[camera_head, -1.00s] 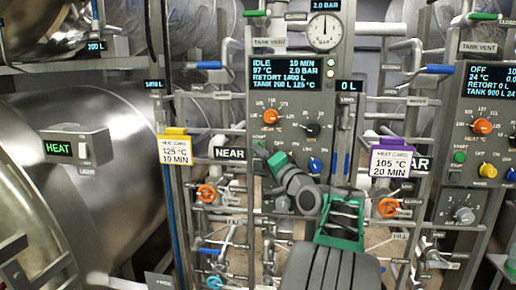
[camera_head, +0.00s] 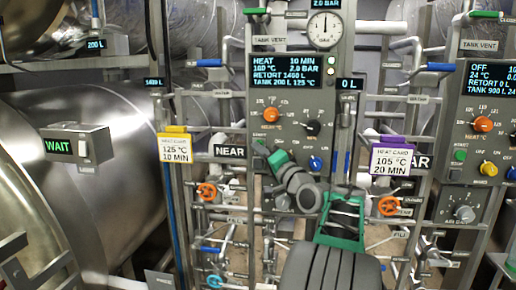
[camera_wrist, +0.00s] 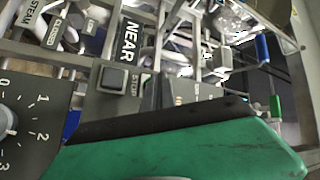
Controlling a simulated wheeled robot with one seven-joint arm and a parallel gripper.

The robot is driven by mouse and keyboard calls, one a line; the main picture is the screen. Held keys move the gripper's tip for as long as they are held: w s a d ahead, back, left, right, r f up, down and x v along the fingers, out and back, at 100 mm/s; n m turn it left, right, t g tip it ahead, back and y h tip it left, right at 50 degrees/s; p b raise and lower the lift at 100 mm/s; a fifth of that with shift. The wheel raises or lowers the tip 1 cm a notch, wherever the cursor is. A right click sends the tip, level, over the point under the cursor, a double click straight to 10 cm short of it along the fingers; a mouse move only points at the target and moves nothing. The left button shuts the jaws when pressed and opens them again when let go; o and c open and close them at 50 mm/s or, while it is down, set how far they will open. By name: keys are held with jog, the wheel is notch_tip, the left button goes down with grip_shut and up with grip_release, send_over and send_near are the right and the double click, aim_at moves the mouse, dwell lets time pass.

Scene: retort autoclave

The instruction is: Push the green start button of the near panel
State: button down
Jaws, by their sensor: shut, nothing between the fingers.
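The near panel (camera_head: 290,115) stands in the middle of the head view, with the NEAR label (camera_head: 230,151) at its left edge. Its display (camera_head: 286,75) reads HEAT, 10 MIN. My gripper (camera_head: 270,154) is shut and empty at the panel's lower left, with its green fingers toward the panel face. The panel's green start button cannot be made out; the gripper seems to cover its place. In the wrist view, my gripper's green finger (camera_wrist: 190,150) fills the bottom, near the dark STOP button (camera_wrist: 114,78). Contact cannot be told.
Orange (camera_head: 271,115), black and blue knobs sit on the near panel close to my gripper. Heat cards, yellow (camera_head: 175,150) and purple (camera_head: 391,159), hang at either side. Another panel (camera_head: 487,110) is at right. Pipes and valves crowd below. A sign at left (camera_head: 75,146) reads WAIT.

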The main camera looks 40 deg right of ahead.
jog(key=shift+s+a, duration=0.4)
jog(key=shift+a, duration=0.05)
jog(key=shift+f+b, duration=0.1)
jog(key=shift+b, duration=0.2)
jog(key=shift+s+a+b, duration=0.7)
jog(key=shift+s+a, duration=0.1)
jog(key=shift+a, duration=0.2)
jog(key=shift+s+a+b, duration=0.7)
jog(key=shift+s+a, duration=0.05)
jog(key=shift+a, duration=0.25)
